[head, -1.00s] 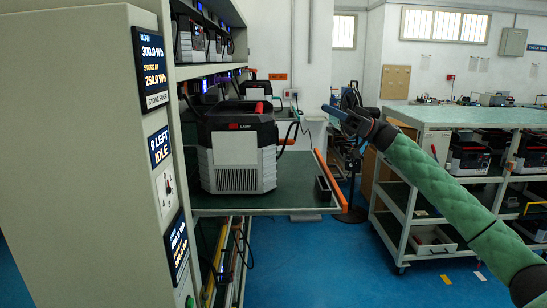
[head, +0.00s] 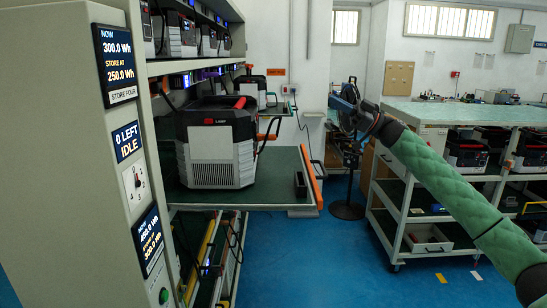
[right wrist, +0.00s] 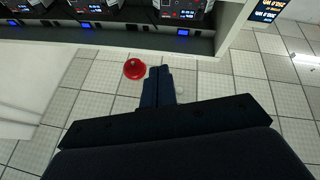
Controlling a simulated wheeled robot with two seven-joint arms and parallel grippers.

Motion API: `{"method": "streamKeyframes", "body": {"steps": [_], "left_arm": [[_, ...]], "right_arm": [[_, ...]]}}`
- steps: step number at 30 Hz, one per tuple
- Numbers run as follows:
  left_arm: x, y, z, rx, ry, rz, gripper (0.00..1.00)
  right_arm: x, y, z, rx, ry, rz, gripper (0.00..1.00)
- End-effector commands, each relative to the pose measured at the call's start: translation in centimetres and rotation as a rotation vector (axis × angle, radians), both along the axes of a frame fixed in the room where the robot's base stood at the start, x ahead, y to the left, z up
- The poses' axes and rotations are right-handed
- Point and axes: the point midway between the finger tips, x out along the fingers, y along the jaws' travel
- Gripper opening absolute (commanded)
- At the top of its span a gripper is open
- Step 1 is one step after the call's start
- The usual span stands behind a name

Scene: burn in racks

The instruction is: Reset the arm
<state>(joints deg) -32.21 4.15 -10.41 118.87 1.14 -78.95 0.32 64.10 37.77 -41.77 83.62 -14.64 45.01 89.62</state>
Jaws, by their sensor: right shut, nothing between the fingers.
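My right gripper (head: 335,101) is in the middle of the head view, raised at the end of my green-sleeved arm, in the air to the right of the rack. In the right wrist view its dark blue fingers (right wrist: 158,86) are together with nothing held. A white and dark grey power unit (head: 217,150) with a red-marked top stands on the pulled-out green shelf (head: 268,192) of the rack, apart from my gripper. My left gripper is not in view.
The rack (head: 60,165) with its displays fills the left side. An orange-edged handle (head: 311,178) is at the shelf's outer end. A green-topped bench (head: 470,114) with loaded shelves stands at right. Blue floor (head: 300,265) between them is clear. A red round object (right wrist: 134,68) shows beside my fingers.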

Motion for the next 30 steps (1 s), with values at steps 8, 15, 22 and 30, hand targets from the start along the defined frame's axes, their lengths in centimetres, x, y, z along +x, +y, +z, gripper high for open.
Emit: {"method": "streamKeyframes", "body": {"steps": [8,15,22,30], "left_arm": [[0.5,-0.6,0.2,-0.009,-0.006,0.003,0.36],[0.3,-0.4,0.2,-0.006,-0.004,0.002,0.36],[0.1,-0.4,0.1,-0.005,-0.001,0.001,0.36],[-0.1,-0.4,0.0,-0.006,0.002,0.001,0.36]], "right_arm": [[4.0,-1.4,1.0,0.017,-0.113,-0.324,0.00],[7.4,-3.8,2.8,-0.034,-0.219,-0.760,0.00],[8.1,-6.2,5.8,-0.135,-0.255,-1.143,0.00],[7.3,-7.1,1.4,-0.359,-0.117,-1.451,0.00]]}}
